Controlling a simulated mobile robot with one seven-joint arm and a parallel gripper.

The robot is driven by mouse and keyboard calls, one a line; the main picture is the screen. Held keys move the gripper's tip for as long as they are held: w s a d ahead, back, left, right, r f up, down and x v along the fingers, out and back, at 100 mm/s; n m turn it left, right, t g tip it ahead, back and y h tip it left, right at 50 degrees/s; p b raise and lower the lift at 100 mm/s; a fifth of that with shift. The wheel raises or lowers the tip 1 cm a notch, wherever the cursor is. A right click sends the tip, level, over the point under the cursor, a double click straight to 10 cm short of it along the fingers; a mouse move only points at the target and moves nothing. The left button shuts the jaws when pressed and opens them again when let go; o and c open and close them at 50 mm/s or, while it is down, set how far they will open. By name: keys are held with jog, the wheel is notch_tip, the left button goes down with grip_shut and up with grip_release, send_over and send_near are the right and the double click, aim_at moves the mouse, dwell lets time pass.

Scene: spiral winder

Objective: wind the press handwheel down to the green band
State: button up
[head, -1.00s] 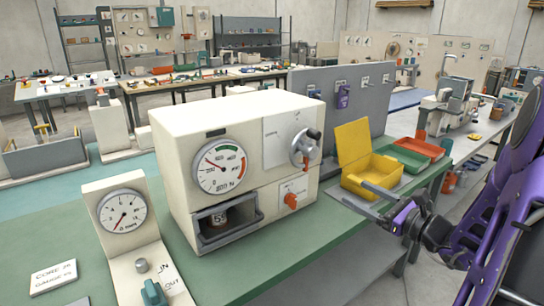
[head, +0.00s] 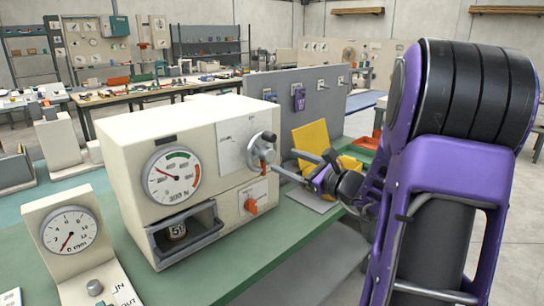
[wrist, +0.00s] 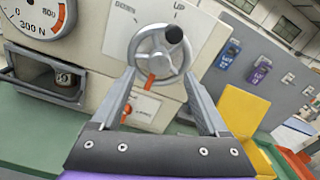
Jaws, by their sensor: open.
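The handwheel (head: 262,151), a grey spoked wheel with a black knob, sits on the right of the cream press (head: 130,160). In the wrist view the wheel (wrist: 150,62) has its knob at upper right, near the word UP; DOWN is at left. The press dial (head: 171,176) has a green band at top, a red band at right, and its needle points upper left, outside the green. My gripper (head: 284,160) is open and empty, its fingers reaching towards the wheel. In the wrist view the fingertips (wrist: 160,77) appear either side of the wheel's lower part; contact cannot be told.
An orange lever (head: 251,206) is below the wheel. A marked cylinder (head: 177,230) sits in the press's lower opening. A smaller gauge stand (head: 68,245) is at front left.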

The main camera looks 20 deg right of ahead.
aim_at(271, 154)
jog(key=x, duration=0.6)
jog(key=shift+w, duration=0.25)
grip_shut()
